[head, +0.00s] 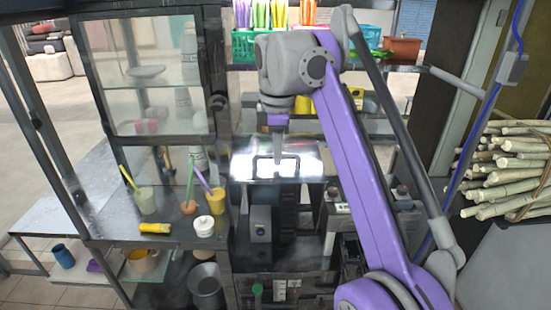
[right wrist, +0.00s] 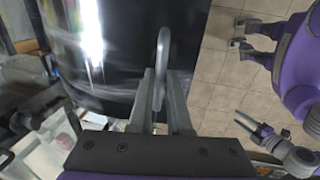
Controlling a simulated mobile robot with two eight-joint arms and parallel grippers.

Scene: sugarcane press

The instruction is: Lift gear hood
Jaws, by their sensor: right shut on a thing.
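The gear hood (head: 303,160) is a shiny metal cover on top of the press, in the middle of the head view. In the right wrist view the hood (right wrist: 110,50) is a dark, glossy curved surface with bright reflections. Its grey loop handle (right wrist: 163,48) stands between the fingers of my right gripper (right wrist: 162,95). The right gripper (head: 285,160) is shut on the handle and reaches down from above in the head view.
A glass cabinet (head: 148,75) stands left of the press, with cups and a yellow tube (head: 155,228) on the counter. Sugarcane stalks (head: 505,170) are piled at the right. Green baskets (head: 243,45) stand behind. Tiled floor (right wrist: 215,80) is open beside the press.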

